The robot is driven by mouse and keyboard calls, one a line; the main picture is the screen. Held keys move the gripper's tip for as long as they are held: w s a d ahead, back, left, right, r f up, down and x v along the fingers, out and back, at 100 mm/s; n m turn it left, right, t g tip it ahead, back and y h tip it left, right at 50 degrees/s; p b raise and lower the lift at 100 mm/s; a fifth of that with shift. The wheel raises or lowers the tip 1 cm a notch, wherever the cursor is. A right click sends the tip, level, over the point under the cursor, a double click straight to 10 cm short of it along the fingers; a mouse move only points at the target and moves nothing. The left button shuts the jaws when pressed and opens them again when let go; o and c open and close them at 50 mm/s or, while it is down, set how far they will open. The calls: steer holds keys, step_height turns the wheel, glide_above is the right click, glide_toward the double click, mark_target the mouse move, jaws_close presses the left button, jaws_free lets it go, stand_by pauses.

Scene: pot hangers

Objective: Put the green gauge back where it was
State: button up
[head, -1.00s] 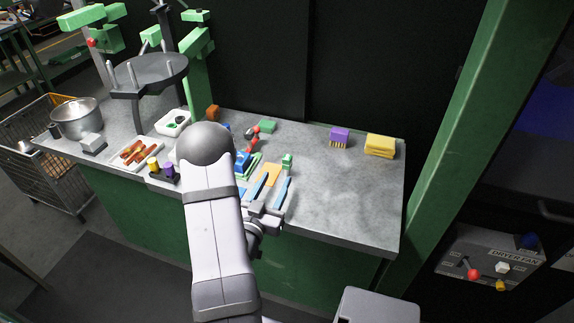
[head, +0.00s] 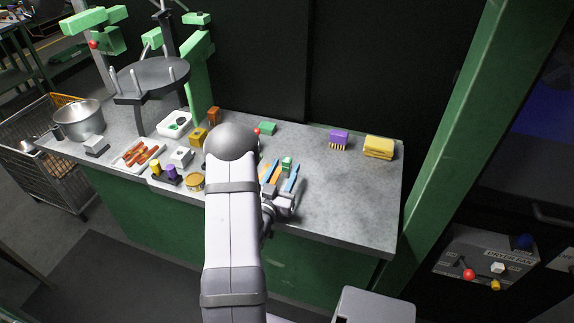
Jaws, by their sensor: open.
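A small upright green piece (head: 287,162), which may be the green gauge, stands on the grey counter. My gripper (head: 285,168) has its two blue fingers apart, with the green piece showing between or just beyond their tips. I cannot tell whether they touch it. A flat green block (head: 268,128) lies farther back. A white tray (head: 165,127) with dark and green recesses sits at the back left. An orange piece (head: 273,172) shows partly between the fingers. My arm hides part of the counter's middle.
A yellow-orange block (head: 197,137), a white block (head: 181,157), and a round tan-topped tin (head: 195,182) stand left of my arm. A purple brush (head: 339,139) and yellow sponges (head: 378,147) lie at the back right. The counter's right front (head: 345,205) is clear.

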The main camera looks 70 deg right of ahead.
jaws_close()
steer(key=shift+r, duration=0.15)
step_height(320, 180, up, 10)
stand_by(0.9)
